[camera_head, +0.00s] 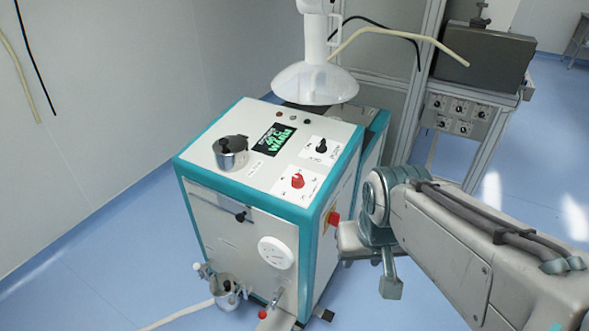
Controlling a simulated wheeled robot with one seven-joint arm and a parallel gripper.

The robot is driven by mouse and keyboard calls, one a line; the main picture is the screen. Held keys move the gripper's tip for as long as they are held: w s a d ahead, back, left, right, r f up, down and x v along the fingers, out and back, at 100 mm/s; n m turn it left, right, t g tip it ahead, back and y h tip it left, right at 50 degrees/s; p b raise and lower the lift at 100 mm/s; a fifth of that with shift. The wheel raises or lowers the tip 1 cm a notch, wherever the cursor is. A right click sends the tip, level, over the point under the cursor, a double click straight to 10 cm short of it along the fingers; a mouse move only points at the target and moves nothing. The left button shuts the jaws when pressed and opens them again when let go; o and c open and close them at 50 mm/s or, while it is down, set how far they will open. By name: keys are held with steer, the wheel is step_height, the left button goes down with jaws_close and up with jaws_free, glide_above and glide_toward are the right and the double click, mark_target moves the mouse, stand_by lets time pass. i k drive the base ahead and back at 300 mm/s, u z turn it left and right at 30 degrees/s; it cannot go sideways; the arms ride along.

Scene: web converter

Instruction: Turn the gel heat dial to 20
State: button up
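A white cabinet with teal trim (185,166) stands in the middle of the view. Its top carries a red knob (297,181) and a black knob (321,147), each on a white scale plate. A round white dial (276,252) is on the front face. The labels are too small to read, so I cannot tell which one is the gel heat dial, nor its setting. My arm comes in from the lower right. My gripper (390,286) is at the arm's end, right of the cabinet and apart from the knobs; its finger opening does not show clearly.
A metal pot (231,152) and a display with green writing (275,139) are on the cabinet top. Blue floor (120,235) is open at left.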

mark_target(297, 182)
steer(key=u, duration=0.75)
steer(key=i, duration=0.55)
steer(key=z, duration=0.65)
